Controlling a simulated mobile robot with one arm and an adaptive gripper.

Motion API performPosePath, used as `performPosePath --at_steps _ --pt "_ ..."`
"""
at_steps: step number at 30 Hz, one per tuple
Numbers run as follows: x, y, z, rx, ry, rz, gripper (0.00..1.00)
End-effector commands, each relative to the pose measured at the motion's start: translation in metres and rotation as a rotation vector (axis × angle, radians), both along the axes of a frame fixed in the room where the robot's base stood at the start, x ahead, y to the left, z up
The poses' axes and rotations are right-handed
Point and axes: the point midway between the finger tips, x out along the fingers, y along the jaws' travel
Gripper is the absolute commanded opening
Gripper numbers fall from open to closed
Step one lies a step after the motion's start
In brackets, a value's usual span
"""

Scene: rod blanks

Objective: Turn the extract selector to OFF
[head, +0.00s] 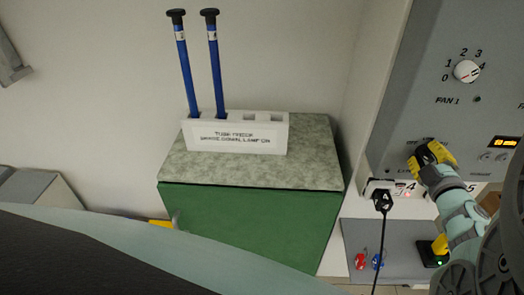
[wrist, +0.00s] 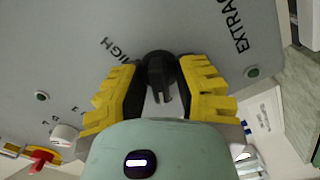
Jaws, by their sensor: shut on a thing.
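The extract selector (wrist: 158,72) is a black knob on the grey panel, seen at the upper middle of the wrist view. The word EXTRACT is partly in view to its right, and the word HIGH stands to its left. My gripper (wrist: 153,97) has yellow ribbed fingers on both sides of the knob and is shut on it. In the head view, my gripper (head: 430,158) is at the lower part of the grey panel (head: 420,95) and hides the selector and most of its label. I cannot tell which mark the knob points at.
A white FAN 1 knob (head: 466,71) sits higher on the panel, and an orange display (head: 507,142) is to the right. Below are a socket with a black plug (head: 383,199) and hanging cable. A green cabinet (head: 250,218) carries a white rack (head: 240,133) with two blue rods.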

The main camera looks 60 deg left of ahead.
Motion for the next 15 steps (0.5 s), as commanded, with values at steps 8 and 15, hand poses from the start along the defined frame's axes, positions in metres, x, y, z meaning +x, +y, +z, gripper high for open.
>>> performPosePath --at_steps 8,15 --pt "-0.001 0.0017 0.0004 0.001 -0.002 0.005 0.35" --pt "-0.0006 0.0007 0.0003 0.0 0.0 0.003 0.44"
